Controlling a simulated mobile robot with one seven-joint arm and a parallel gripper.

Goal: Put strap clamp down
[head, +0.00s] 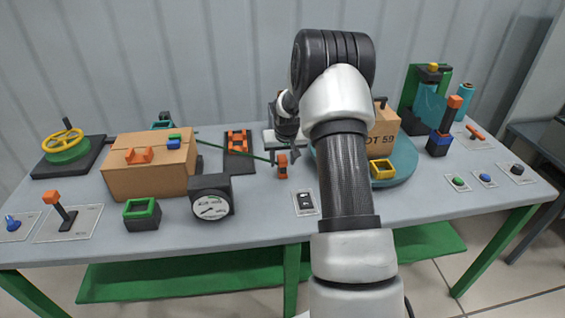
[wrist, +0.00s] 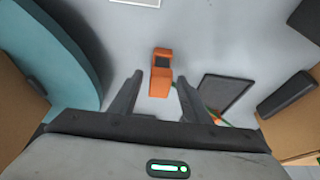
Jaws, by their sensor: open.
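A small orange piece with a dark top, likely the strap clamp (head: 282,166), stands on the grey table left of the teal turntable. In the wrist view the same orange piece (wrist: 160,82) lies between and slightly beyond my fingertips, with a gap on each side. My gripper (wrist: 160,88) is open and holds nothing. In the head view my gripper (head: 290,147) points down just above the orange piece, partly hidden by my arm. A thin green rod or strap (head: 232,150) runs from the left toward the orange piece; whether they join is unclear.
The teal turntable (head: 405,172) with a cardboard box (head: 385,128) is close on the right. A dark pad (head: 238,165) with orange parts, a gauge (head: 211,206) and a cardboard box (head: 150,180) stand left. A switch plate (head: 305,202) lies in front.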

